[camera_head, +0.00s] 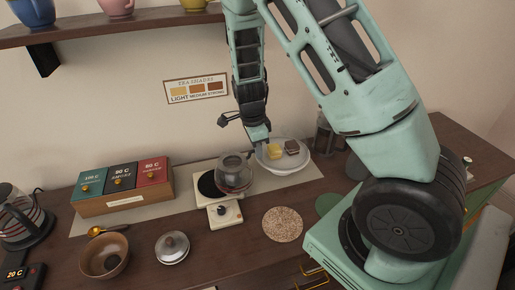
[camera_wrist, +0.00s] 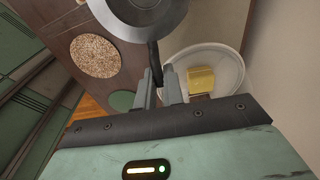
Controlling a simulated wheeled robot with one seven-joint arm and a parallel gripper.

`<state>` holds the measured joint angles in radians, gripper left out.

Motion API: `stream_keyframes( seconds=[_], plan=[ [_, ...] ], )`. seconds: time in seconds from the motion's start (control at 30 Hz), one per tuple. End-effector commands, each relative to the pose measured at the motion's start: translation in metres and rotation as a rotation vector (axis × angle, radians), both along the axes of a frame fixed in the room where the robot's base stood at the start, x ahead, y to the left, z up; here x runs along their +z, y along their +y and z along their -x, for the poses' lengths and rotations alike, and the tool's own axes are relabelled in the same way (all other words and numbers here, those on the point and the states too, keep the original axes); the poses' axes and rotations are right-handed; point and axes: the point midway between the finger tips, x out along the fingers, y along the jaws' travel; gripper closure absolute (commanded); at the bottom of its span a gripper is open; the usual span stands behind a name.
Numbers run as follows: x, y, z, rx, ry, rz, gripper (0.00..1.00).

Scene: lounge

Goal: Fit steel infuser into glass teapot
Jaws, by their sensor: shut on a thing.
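The glass teapot (camera_head: 237,184) stands by the black disc of a pale warmer in the head view. The grey steel infuser (camera_head: 232,162) is at the teapot's mouth; I cannot tell whether it is seated or just above. In the wrist view the infuser (camera_wrist: 145,12) shows as a round steel rim with a darker middle, cut by the top edge. My gripper (camera_wrist: 158,84) is shut on its thin dark handle (camera_wrist: 155,58). In the head view my gripper (camera_head: 257,142) is just right of and above the teapot. The teapot is hidden in the wrist view.
A white plate (camera_head: 289,168) with yellow and brown pieces lies close right of my gripper. A knobbed lid (camera_head: 172,247), wooden bowl (camera_head: 104,256) and cork mat (camera_head: 282,224) lie in front. Tea boxes (camera_head: 122,184) stand left. A shelf (camera_head: 90,29) is above.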

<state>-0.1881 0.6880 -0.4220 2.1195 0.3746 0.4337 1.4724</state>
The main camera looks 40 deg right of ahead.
Motion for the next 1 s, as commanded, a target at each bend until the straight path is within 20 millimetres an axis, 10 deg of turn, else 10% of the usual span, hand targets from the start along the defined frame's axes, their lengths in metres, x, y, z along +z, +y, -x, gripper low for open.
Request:
stream_keyframes(
  seconds=[0.33, 0.47, 1.0],
  plan=[
    [-0.007, 0.000, 0.000, 0.000, 0.000, 0.000, 1.00],
    [-0.007, 0.000, 0.000, 0.000, 0.000, 0.000, 0.65],
    [0.006, 0.001, -0.001, 0.000, 0.000, 0.000, 0.65]
  ],
)
